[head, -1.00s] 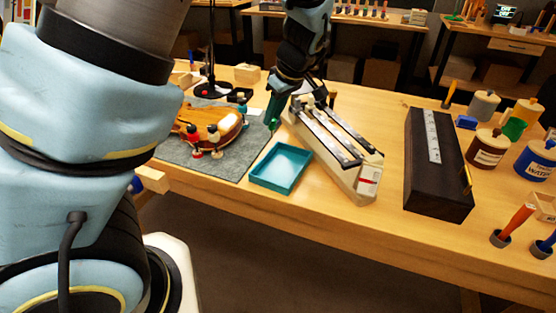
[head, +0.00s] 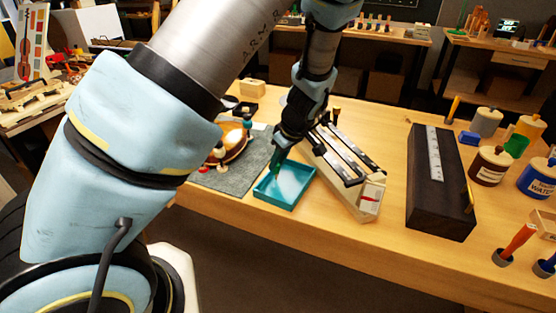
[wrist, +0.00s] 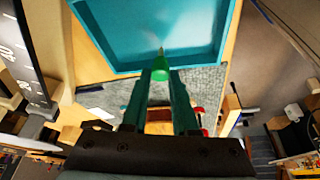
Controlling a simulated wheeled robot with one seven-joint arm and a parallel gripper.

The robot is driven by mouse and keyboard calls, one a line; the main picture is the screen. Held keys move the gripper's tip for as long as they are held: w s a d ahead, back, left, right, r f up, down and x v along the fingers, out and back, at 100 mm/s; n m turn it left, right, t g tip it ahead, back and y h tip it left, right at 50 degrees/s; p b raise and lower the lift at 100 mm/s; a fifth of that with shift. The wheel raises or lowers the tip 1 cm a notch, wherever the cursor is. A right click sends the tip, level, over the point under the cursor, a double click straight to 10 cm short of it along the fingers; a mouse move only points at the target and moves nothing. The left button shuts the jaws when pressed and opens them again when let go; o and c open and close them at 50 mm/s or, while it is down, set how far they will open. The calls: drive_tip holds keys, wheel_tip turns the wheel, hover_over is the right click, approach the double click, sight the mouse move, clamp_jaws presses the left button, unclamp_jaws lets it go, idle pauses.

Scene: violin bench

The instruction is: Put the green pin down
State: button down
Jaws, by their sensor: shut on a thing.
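My gripper (head: 278,150) is shut on the green pin (wrist: 160,62), which hangs tip-down between the fingers. In the head view the pin (head: 276,164) shows as a small green piece below the gripper, at the back left part of the teal tray (head: 284,206). In the wrist view the tip points at the tray (wrist: 120,68), near its edge. I cannot tell whether the tip touches the tray. The tray looks empty.
A violin body (head: 236,150) with clamps lies on the grey mat (head: 222,179), left of the tray. A pale block with metal bars (head: 364,204) stands close on the right. A dark block (head: 440,205) is farther right. Bare bench lies between the blocks.

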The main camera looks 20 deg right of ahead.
drive_tip(key=c, duration=0.7)
unclamp_jaws()
drive_tip(key=shift+f, duration=0.1)
drive_tip(key=shift+r, duration=0.25)
drive_tip(key=shift+s+d+r, duration=0.15)
drive_tip(key=shift+r, duration=0.15)
drive_tip(key=b+v, duration=0.2)
drive_tip(key=v, duration=0.9)
drive_tip(key=a+m, duration=0.2)
drive_tip(key=a, duration=0.8)
drive_tip(key=s+a+m+g+h, duration=0.1)
drive_tip(key=a+m, duration=0.1)
drive_tip(key=a, duration=0.8)
drive_tip(key=s+a+m+g+h, duration=0.1)
drive_tip(key=a+m, duration=0.1)
drive_tip(key=a, duration=0.8)
drive_tip(key=shift+a+f, duration=0.15)
drive_tip(key=shift+a, duration=0.2)
